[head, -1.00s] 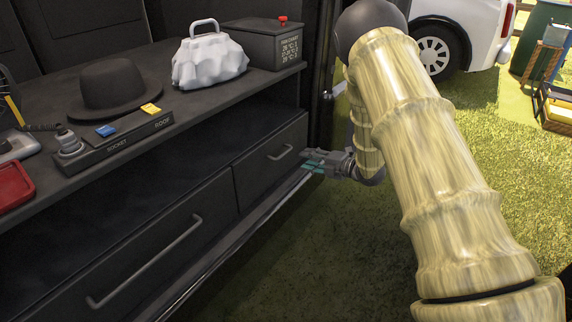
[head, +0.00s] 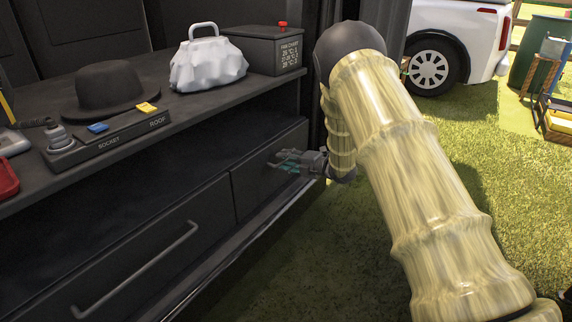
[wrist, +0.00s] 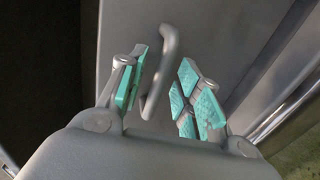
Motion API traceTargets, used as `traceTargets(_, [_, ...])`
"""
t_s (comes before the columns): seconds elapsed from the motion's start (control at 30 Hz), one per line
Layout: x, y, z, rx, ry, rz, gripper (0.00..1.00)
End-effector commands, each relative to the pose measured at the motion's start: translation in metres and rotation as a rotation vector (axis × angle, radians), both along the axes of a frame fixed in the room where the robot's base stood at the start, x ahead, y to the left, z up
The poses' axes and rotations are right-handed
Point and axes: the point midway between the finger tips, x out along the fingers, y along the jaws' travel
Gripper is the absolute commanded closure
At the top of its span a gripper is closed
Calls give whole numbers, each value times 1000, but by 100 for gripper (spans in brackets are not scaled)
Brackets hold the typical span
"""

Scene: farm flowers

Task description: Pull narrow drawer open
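The narrow drawer (head: 250,185) is the right-hand dark drawer under the counter; its front lies flush with the cabinet. Its bar handle (wrist: 160,72) shows in the wrist view between the two fingers. My gripper (head: 285,161) is at this drawer's front, and its fingers cover the handle in the head view. In the wrist view my gripper (wrist: 160,88) is open, with teal pads on both sides of the handle. The left pad is close to the handle, and a gap shows on the right; I cannot tell whether the left pad touches it.
A wide drawer (head: 150,262) with a long handle (head: 135,270) is to the left. On the counter (head: 205,103) stand a black hat (head: 112,90), a white bag (head: 208,66), a dark box (head: 262,48) and a switch panel (head: 110,140). Grass lies open to the right.

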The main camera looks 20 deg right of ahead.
Motion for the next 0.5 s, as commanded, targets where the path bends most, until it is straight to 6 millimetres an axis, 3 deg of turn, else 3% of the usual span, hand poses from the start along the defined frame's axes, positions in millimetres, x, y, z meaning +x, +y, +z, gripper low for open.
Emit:
traceTargets(0.4, [5, 4, -1, 0, 0, -1, 66])
traceTargets(0.5, [5, 3, -1, 0, 0, -1, 85])
